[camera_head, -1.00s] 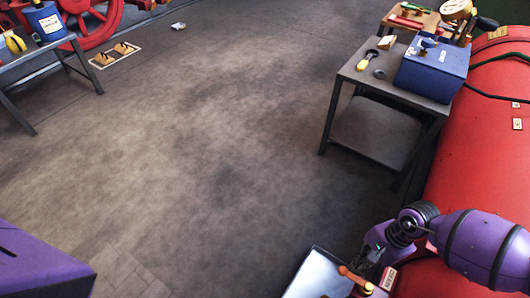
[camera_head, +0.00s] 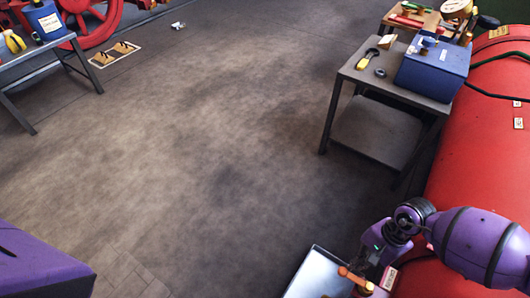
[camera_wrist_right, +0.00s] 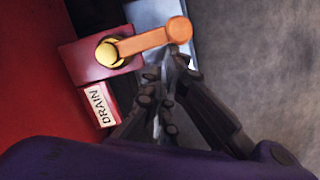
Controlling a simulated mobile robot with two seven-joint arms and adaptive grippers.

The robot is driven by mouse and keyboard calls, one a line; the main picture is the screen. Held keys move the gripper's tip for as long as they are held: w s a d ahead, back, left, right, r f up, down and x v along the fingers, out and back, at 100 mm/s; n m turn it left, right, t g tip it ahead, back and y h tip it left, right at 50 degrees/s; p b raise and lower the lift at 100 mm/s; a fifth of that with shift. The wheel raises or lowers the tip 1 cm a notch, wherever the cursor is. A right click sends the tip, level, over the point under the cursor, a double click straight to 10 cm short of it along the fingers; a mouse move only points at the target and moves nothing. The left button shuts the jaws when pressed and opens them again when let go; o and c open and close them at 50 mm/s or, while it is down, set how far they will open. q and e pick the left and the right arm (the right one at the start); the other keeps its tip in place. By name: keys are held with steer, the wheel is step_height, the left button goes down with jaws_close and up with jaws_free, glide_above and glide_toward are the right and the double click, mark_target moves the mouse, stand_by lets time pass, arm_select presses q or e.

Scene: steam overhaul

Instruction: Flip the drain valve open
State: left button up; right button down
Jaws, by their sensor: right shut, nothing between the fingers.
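The drain valve has an orange lever (camera_wrist_right: 150,41) with a rounded end, on a brass pivot (camera_wrist_right: 112,51) set in a red block. A white label reading DRAIN (camera_wrist_right: 98,105) is beside it. In the head view the lever (camera_head: 355,278) shows at the bottom right, partly over a metal tray. My right gripper (camera_wrist_right: 172,66) is shut and empty, its tips close beside the lever's rounded end; I cannot tell whether they touch. In the head view the right gripper (camera_head: 370,257) is small and partly hidden. My left gripper is out of view.
The pale metal tray (camera_head: 312,280) lies below the valve. A large red boiler (camera_head: 480,150) runs along the right. A grey table (camera_head: 352,72) with a blue box (camera_head: 432,68) stands beyond. The open floor (camera_head: 210,160) is clear.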

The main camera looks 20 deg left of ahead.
mark_target(348, 277)
steer(key=s+a+n, duration=0.1)
steer(key=n, duration=0.1)
steer(key=s+n+h+b, duration=0.1)
steer(key=n, duration=0.2)
steer(key=s+a+n+h+b, duration=0.1)
steer(key=n, duration=0.2)
steer(key=shift+s+a+g, duration=0.35)
steer(key=shift+g, duration=0.05)
steer(key=s+n+b, duration=0.1)
steer(key=n, duration=0.2)
steer(key=shift+s+h, duration=0.2)
steer(key=shift+h, duration=0.1)
steer(key=shift+s+d+n+h, duration=0.15)
steer(key=shift+s+n+h, duration=0.05)
steer(key=shift+s+n, duration=0.55)
steer(key=shift+s+d+n+h, duration=0.15)
steer(key=shift+s+n+h, duration=0.05)
steer(key=shift+s+n, duration=0.55)
steer(key=shift+s+d, duration=0.1)
